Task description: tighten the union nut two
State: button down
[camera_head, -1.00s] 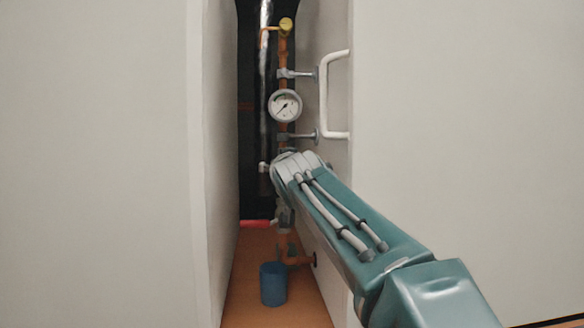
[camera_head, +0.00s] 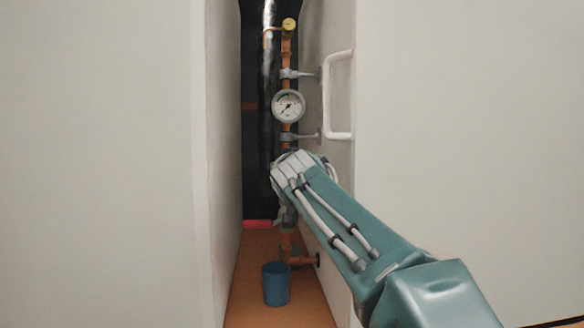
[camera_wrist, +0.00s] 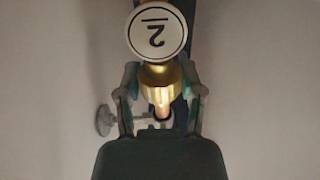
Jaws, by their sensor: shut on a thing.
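The brass union nut two (camera_wrist: 160,92) shows in the wrist view on a copper pipe, just below a round white tag marked 2 (camera_wrist: 156,34). My gripper (camera_wrist: 160,85) has one finger on each side of the nut and is shut on it. The copper pipe (camera_head: 286,52) runs upright in the narrow gap in the head view. There my arm covers the nut and the gripper's fingers.
Two pale walls (camera_head: 220,160) enclose the narrow gap. A pressure gauge (camera_head: 288,105) is on the pipe above my arm, and a white handle (camera_head: 338,135) is on the right wall. A blue cup (camera_head: 276,284) stands on the orange floor (camera_head: 250,270).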

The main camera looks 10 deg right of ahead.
jog(key=shift+a+f+h, duration=0.1)
jog(key=shift+h, duration=0.2)
jog(key=shift+m+g+h, duration=0.5)
jog(key=shift+m+h, duration=1.3)
jog(key=shift+h, duration=0.7)
jog(key=shift+c, duration=1)
grip_release()
jog(key=shift+w, duration=0.1)
jog(key=shift+y, duration=0.3)
jog(key=shift+n+t+y, duration=0.3)
jog(key=shift+n+y, duration=0.6)
jog(key=shift+y, duration=0.2)
jog(key=shift+n+y, duration=0.9)
jog(key=shift+y, duration=0.5)
